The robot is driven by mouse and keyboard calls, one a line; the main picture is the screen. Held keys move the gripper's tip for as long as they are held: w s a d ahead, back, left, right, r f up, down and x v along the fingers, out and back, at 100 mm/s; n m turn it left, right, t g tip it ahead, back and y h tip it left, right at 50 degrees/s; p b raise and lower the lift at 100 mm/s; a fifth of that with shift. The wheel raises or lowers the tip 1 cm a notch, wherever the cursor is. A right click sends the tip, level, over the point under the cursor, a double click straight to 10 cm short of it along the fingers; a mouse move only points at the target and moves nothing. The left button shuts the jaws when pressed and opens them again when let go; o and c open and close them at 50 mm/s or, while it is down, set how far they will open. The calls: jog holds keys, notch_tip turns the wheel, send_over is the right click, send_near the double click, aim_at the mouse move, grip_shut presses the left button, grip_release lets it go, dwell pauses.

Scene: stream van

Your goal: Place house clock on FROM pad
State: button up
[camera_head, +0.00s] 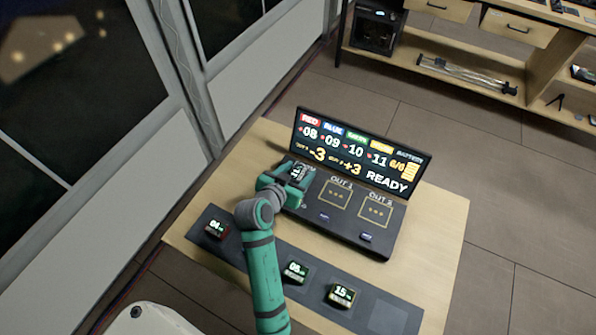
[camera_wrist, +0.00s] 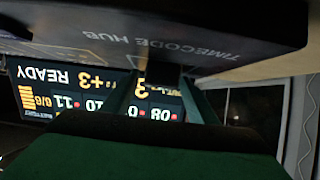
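A small dark clock with white digits (camera_head: 297,172) is at the left end of the console's deck, between the green fingers of my gripper (camera_head: 287,183). My gripper appears closed around it; the wrist view shows a dark shape between the fingers (camera_wrist: 160,95), down at the deck. The FROM pad is hidden under the clock and gripper. I cannot tell whether the clock touches the pad. The dark console (camera_head: 345,215) has a lit screen (camera_head: 360,150) reading READY; its deck (camera_wrist: 235,25), marked TIMECODE HUB, shows upside down in the wrist view.
Pads OUT 1 (camera_head: 335,192) and OUT 2 (camera_head: 376,210) are empty. On the front mat (camera_head: 318,272) stand clocks reading 04 (camera_head: 216,229), about 06 (camera_head: 295,272) and 15 (camera_head: 341,295); its right end is bare. A wooden shelf unit (camera_head: 460,45) stands behind. My arm hides part of the mat.

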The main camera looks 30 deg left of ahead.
jog(key=shift+r, duration=0.15)
jog(key=shift+s+r, duration=0.1)
jog(key=shift+s, duration=0.05)
jog(key=v, duration=1.1)
jog(key=shift+s+r, duration=0.15)
jog(key=shift+s, duration=0.15)
